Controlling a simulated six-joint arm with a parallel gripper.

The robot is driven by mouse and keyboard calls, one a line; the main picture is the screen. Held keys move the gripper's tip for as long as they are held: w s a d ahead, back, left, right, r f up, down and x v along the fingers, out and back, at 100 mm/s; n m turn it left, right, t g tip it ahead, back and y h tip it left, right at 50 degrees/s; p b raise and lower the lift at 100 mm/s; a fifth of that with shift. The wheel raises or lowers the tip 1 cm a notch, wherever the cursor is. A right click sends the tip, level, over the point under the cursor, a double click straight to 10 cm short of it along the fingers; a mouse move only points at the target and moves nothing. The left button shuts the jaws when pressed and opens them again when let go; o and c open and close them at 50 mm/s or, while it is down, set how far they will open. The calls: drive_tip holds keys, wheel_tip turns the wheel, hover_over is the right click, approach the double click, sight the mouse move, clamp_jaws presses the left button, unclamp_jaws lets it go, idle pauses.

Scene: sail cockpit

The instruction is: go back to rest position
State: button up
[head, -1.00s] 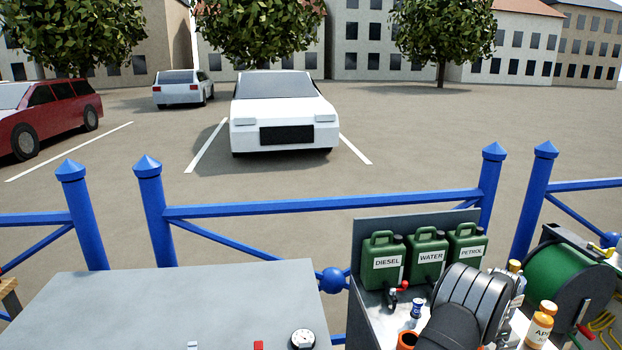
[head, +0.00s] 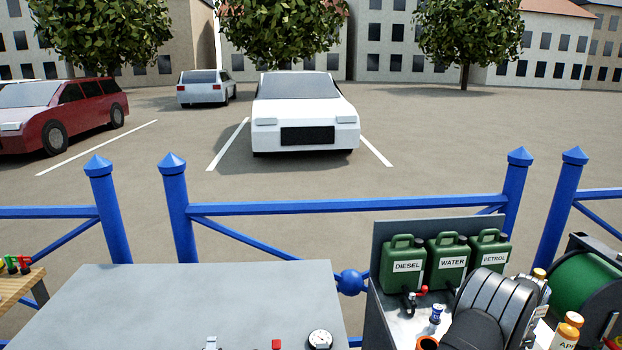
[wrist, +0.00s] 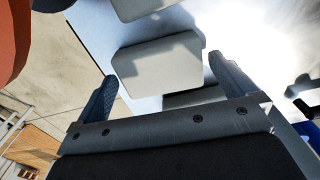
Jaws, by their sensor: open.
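My gripper (wrist: 162,68) shows in the wrist view with its two blue-grey ribbed fingers wide apart. Pale rounded blocks (wrist: 158,68) lie beyond and between the fingers on a light surface; I cannot tell what they are, and nothing is seen clamped. In the head view, a dark ribbed part of my arm (head: 490,300) reaches over the bench at the lower right. It hides part of the bench top, and the fingers cannot be made out there.
Green cans marked diesel (head: 405,268), water (head: 447,265) and petrol (head: 489,250) stand behind the arm. A small blue-and-white bottle (head: 436,314), orange bottles (head: 566,332) and a green reel (head: 588,282) are close by. A grey table (head: 200,300) at left is largely bare. Blue railing (head: 340,207) runs behind.

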wheel_tip(320, 180, up, 12)
wheel_tip(320, 180, down, 13)
drive_tip(key=r, duration=0.4)
drive_tip(key=shift+s+d+r, duration=0.1)
drive_tip(key=shift+s+r, duration=0.15)
drive_tip(key=shift+r, duration=0.1)
drive_tip(key=s+d+r, duration=0.1)
drive_tip(key=s+r, duration=0.6)
drive_tip(key=s, duration=0.5)
wheel_tip(320, 180, up, 12)
drive_tip(key=w+a+n, duration=0.1)
drive_tip(key=w+a, duration=2.3)
drive_tip(key=shift+w+a+f, duration=0.2)
drive_tip(key=shift+a+f, duration=0.1)
drive_tip(key=shift+a, duration=0.05)
